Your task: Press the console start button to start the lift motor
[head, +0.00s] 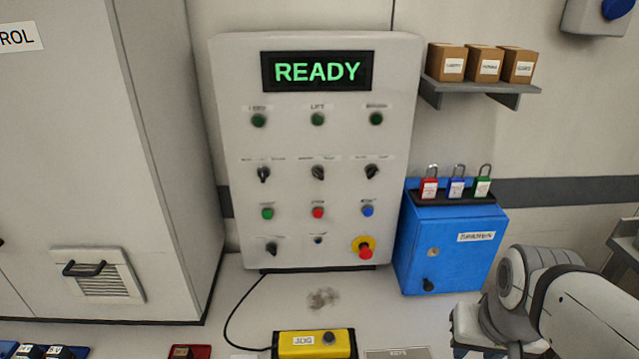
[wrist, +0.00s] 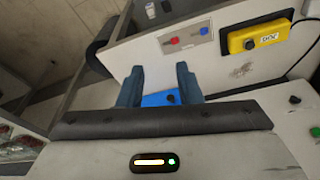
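The grey-white console panel (head: 330,150) stands upright at the back of the bench, with a lit green READY display (head: 317,71). A green button (head: 267,213) sits at the left of its button row, beside a red button (head: 318,212) and a blue button (head: 367,210); their labels are too blurred to read. A red emergency stop (head: 365,250) on yellow is below right. My gripper (wrist: 160,68) is open in the wrist view, with nothing between its fingertips, above the bench and away from the console.
A yellow JOG box (head: 312,344) with a cable lies on the bench before the console, also in the wrist view (wrist: 257,36). A blue cabinet (head: 450,250) with several padlocks stands right. A grey cabinet (head: 90,160) stands left.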

